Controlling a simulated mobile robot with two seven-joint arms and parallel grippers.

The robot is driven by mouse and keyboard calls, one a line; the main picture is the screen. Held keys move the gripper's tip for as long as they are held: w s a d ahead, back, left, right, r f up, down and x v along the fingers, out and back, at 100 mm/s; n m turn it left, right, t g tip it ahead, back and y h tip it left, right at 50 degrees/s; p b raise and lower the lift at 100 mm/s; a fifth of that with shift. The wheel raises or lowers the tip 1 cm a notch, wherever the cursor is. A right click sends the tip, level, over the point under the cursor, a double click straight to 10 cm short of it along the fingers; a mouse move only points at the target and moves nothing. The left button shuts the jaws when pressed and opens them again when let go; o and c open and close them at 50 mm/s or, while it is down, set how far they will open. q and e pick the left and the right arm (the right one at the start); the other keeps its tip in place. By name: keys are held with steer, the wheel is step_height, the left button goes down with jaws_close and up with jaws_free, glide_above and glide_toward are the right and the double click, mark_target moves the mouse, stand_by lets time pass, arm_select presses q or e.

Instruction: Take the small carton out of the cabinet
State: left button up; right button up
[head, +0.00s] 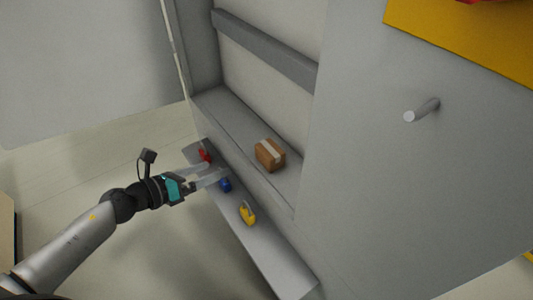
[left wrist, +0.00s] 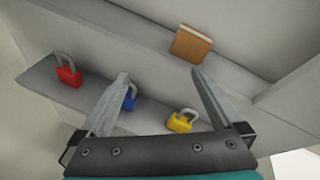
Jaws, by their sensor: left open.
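The small carton (head: 270,155) is a brown box with a pale tape strip. It rests on the cabinet's inner floor (head: 232,118), near the right side of the opening. In the left wrist view the carton (left wrist: 191,45) shows at the top, beyond the fingertips. My left gripper (head: 214,172) is open and empty, in front of the cabinet above the lower ledge, apart from the carton. In the left wrist view its two fingers (left wrist: 160,76) are spread wide. My right gripper is not in view.
A red padlock (head: 204,155), a blue padlock (head: 226,184) and a yellow padlock (head: 248,214) stand on the ledge (head: 275,255) below the opening. A grey bar (head: 262,48) crosses the cabinet's inside. A grey panel with a round handle (head: 422,109) is at the right.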

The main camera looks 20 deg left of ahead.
mark_target(262, 154)
arm_select(q)
steer(key=d+r+m+g+h, duration=0.2)
steer(key=d+r+m, duration=0.1)
steer(key=r+m, duration=0.3)
steer(key=shift+m, duration=0.5)
steer(key=x, duration=0.9)
steer(key=shift+f, duration=0.5)
steer(key=shift+w+d+f+b, duration=0.25)
steer(key=shift+w+d+b, duration=0.05)
steer(key=shift+w+d, duration=0.2)
steer(key=x, duration=0.3)
steer(key=shift+w+d+f+b, duration=0.1)
steer(key=shift+d+f+b, duration=0.1)
steer(key=shift+b, duration=0.2)
steer(key=shift+w+d+f, duration=0.2)
steer(key=shift+w+d, duration=0.05)
steer(key=shift+w, duration=0.15)
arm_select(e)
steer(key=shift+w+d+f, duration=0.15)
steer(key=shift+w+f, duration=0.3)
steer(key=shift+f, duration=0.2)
arm_select(q)
steer(key=shift+c, duration=0.2)
